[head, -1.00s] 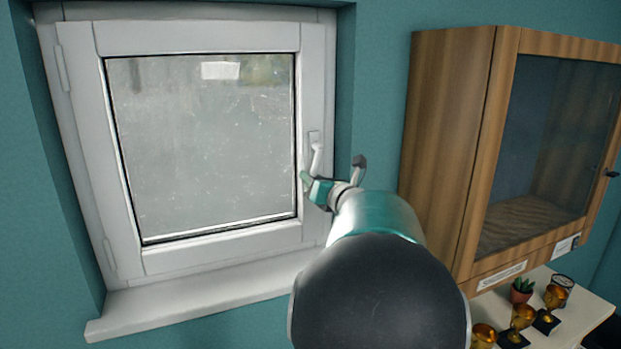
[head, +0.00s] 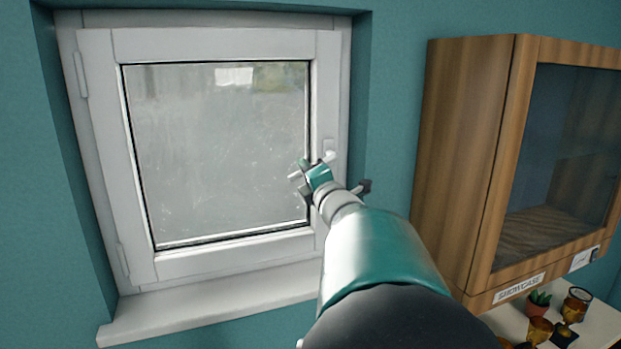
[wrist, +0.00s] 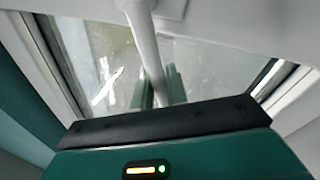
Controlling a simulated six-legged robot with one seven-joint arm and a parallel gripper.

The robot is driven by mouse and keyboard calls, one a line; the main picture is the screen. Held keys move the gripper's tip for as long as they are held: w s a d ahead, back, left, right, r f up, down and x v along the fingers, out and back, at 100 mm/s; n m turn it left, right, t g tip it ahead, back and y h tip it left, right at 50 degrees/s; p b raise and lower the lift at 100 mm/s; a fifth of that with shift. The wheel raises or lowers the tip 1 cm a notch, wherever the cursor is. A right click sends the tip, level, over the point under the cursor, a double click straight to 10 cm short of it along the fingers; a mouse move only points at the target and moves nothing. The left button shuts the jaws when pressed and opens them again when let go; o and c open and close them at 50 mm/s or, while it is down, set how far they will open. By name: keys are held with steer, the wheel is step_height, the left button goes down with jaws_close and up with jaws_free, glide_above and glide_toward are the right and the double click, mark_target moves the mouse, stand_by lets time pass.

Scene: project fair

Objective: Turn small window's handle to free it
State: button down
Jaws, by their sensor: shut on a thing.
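The small window (head: 96,110) has a white frame and a dull grey pane, and its sash sits flush in the frame. Its white handle (head: 329,156) is on the right side of the sash. The lever slants down and to the left from its mount, and its free end pokes out left of my gripper. My gripper (head: 308,173) is shut on the handle's lever. In the wrist view the handle (wrist: 149,48) runs down between the two green fingers of my gripper (wrist: 160,88). The gripped part is partly hidden.
A wooden showcase cabinet (head: 470,150) with a glass door hangs to the right of the window. A white sill (head: 200,305) juts out below the window.

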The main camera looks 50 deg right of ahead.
steer(key=shift+w+a+r+m+h, duration=0.1)
steer(key=shift+r+m+h, duration=0.25)
steer(key=shift+m, duration=0.5)
steer(key=shift+s+r+m+h, duration=0.1)
steer(key=shift+r+m, duration=0.5)
steer(key=shift+m, duration=0.2)
steer(key=shift+w+a+r+m+h, duration=0.1)
steer(key=shift+r+m+h, duration=0.25)
steer(key=shift+m, duration=0.5)
steer(key=shift+r, duration=0.15)
steer(key=c, duration=1.5)
jaws_free()
steer(key=shift+o, duration=0.2)
steer(key=v, duration=1.3)
steer(key=shift+s+a, duration=0.2)
steer(key=shift+s, duration=0.15)
steer(key=shift+r, duration=0.15)
